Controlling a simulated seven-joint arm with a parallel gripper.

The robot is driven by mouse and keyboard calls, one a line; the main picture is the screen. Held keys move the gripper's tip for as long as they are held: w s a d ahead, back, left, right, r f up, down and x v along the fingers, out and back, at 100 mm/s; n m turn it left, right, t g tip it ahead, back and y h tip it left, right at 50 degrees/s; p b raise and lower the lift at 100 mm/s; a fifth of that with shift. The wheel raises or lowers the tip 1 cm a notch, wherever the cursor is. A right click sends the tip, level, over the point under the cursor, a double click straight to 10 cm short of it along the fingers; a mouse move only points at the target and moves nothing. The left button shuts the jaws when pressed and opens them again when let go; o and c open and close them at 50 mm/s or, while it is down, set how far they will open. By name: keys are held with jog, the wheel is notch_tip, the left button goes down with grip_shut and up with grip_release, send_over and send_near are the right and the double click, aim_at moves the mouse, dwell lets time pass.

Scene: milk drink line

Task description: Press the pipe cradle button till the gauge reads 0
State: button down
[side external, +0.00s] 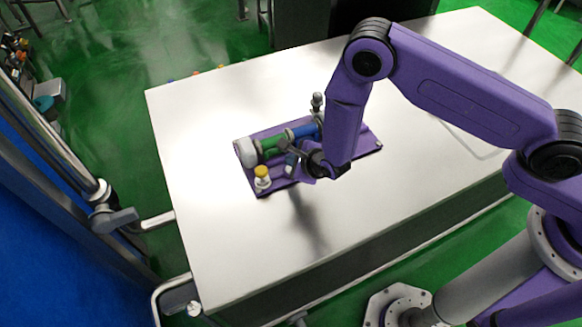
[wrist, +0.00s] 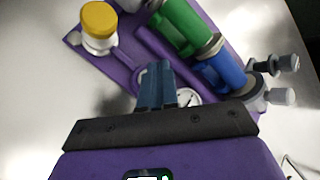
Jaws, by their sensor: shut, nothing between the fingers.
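The pipe cradle is a purple board (wrist: 219,22) carrying a green pipe (wrist: 180,27) and a blue pipe (wrist: 222,71); the board (side external: 371,146) also shows in the side view. A yellow button (wrist: 98,18) on a white base stands at the board's near-left corner, and it also shows in the side view (side external: 262,171). A white gauge dial (wrist: 188,97) is partly hidden behind my fingers; its reading is too small to tell. My gripper (wrist: 157,68) is shut and empty over the board, to the right of the button and apart from it.
Two grey valve knobs (wrist: 284,96) stick out at the blue pipe's end. The board lies on a wide pale table (side external: 220,110), with bare tabletop around it. Small coloured items (side external: 196,74) show at the table's far edge.

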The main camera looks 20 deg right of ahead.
jog(key=shift+f, duration=0.15)
jog(key=shift+f, duration=0.3)
jog(key=shift+f, duration=0.45)
dwell(0.8)
jog(key=shift+r, duration=0.9)
jog(key=shift+r, duration=2.5)
